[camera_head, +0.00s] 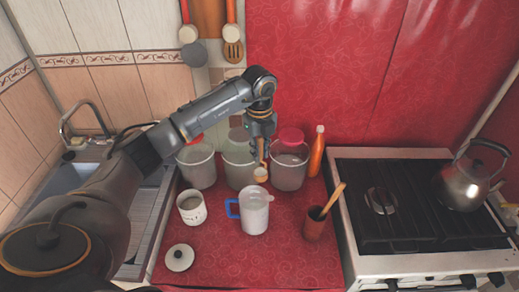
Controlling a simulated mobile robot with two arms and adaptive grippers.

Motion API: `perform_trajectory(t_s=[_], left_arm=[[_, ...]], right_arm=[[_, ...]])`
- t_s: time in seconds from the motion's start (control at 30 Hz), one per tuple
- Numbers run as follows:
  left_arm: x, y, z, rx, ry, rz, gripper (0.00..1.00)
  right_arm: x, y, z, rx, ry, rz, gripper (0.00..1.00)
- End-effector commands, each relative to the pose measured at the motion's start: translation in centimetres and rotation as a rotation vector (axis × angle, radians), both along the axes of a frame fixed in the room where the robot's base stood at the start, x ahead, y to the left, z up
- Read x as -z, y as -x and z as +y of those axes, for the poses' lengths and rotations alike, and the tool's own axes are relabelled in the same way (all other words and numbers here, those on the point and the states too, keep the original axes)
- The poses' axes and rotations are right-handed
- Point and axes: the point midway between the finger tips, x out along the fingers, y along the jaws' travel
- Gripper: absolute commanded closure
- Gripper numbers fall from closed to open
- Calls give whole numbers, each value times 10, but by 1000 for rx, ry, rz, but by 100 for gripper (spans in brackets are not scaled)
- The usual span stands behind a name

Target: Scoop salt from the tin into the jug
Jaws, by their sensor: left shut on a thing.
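My left gripper (261,135) is shut on a small wooden scoop (261,175) and holds it upright, bowl down. The scoop's bowl hangs close above the rim of the jug (254,215), as seen from here. What lies in the bowl is too small to tell. The jug is clear with a blue handle on its left and looks whitish inside. The white tin (191,216) stands open to the left of the jug, with pale contents. My right gripper is not in view.
A round pale lid (180,258) lies in front of the tin. A brown cup (315,226) with a wooden utensil and an orange bottle (316,155) stand right, beside the stove (410,220).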

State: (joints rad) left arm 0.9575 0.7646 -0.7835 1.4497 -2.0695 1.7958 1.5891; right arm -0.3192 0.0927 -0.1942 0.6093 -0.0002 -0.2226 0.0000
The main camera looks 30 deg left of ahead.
Motion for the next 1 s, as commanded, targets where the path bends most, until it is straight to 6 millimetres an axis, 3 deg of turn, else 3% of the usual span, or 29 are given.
perform_trajectory(t_s=[0.13,0.27,0.37,0.67,1.0], left_arm=[[15,11,-1,3,-5,-36,100],[25,20,-2,3,-7,-71,100],[31,27,-3,2,-10,-96,100],[40,38,-4,1,-15,-142,100],[40,39,-4,0,-14,-147,100]], right_arm=[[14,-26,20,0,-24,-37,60],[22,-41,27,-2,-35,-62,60],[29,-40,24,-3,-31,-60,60],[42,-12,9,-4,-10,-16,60],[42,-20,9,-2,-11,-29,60]])
